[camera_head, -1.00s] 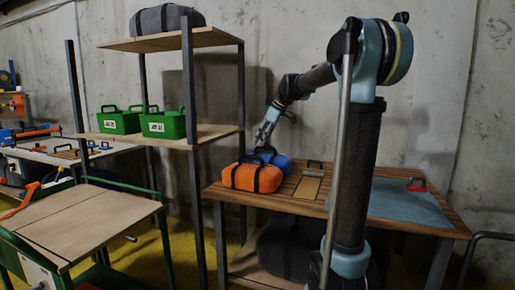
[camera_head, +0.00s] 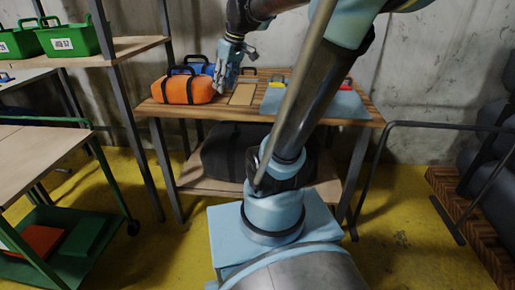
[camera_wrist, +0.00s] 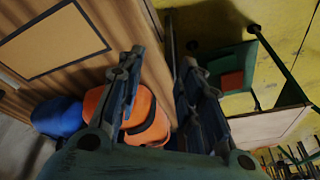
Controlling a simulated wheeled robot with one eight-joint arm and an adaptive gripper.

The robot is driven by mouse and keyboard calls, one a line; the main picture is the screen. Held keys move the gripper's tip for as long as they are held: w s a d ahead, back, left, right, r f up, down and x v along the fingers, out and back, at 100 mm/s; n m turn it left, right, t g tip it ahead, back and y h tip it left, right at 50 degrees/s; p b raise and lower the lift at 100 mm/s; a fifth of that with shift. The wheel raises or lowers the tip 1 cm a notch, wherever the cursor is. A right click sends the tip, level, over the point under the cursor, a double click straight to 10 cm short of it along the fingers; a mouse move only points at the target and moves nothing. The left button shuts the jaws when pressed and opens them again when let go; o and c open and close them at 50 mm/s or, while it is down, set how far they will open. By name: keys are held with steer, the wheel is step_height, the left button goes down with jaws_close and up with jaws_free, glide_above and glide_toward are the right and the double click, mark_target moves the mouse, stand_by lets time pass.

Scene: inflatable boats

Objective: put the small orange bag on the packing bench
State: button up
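The small orange bag (camera_head: 188,90), with black straps, lies at the left end of a slatted wooden bench (camera_head: 160,108). A blue bag (camera_head: 205,69) sits behind it. My gripper (camera_head: 226,86) is over the bench, close to the orange bag's right end. In the wrist view, my gripper's fingers (camera_wrist: 160,82) are spread with nothing held between them. The orange bag (camera_wrist: 150,112) shows beyond them, partly hidden by one finger, with the blue bag (camera_wrist: 58,117) beside it. No label shows which surface is the packing bench.
A tan panel (camera_head: 243,94) and a blue-grey mat (camera_head: 345,106) lie on the slatted bench. A large black bag (camera_head: 225,150) is on its lower shelf. A green-framed cart with a bare wooden top (camera_head: 40,160) stands left. Green crates (camera_head: 70,40) sit on a shelf. Yellow floor lies between.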

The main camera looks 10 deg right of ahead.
steer(key=s+d+f+m+h, duration=0.1)
steer(key=s+d+f+m, duration=0.2)
steer(key=s+f, duration=0.6)
steer(key=s+d+f+m+h, duration=0.1)
steer(key=s+d+f+m, duration=0.3)
steer(key=s+f, duration=0.5)
steer(key=shift+d+h, duration=0.3)
steer(key=shift+d, duration=0.1)
steer(key=shift+w+f, duration=0.2)
steer(key=shift+w, duration=0.15)
